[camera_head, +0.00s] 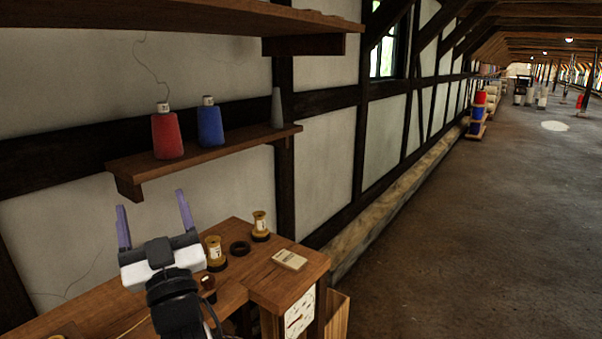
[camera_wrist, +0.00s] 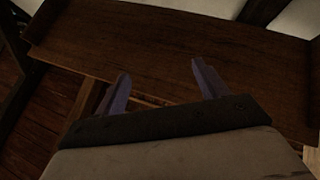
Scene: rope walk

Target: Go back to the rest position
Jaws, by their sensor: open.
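My gripper (camera_head: 153,222) is at the lower left of the head view, raised in front of the wall and above the wooden bench. Its two purple fingers stand apart with nothing between them. In the wrist view my gripper (camera_wrist: 160,84) is also open and empty, with a dark wooden surface beyond the fingertips. A red thread cone (camera_head: 166,136) and a blue thread cone (camera_head: 210,125) stand upright on the wall shelf, apart from the gripper. A grey cone (camera_head: 277,108) stands at the shelf's right end.
The bench (camera_head: 235,290) holds two yellow spools (camera_head: 214,250) (camera_head: 260,224), a dark ring (camera_head: 240,248) and a small tan block (camera_head: 289,260). The wall shelf (camera_head: 235,149) and an upper shelf (camera_head: 180,14) jut out nearby. The floor (camera_head: 480,240) at right is clear.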

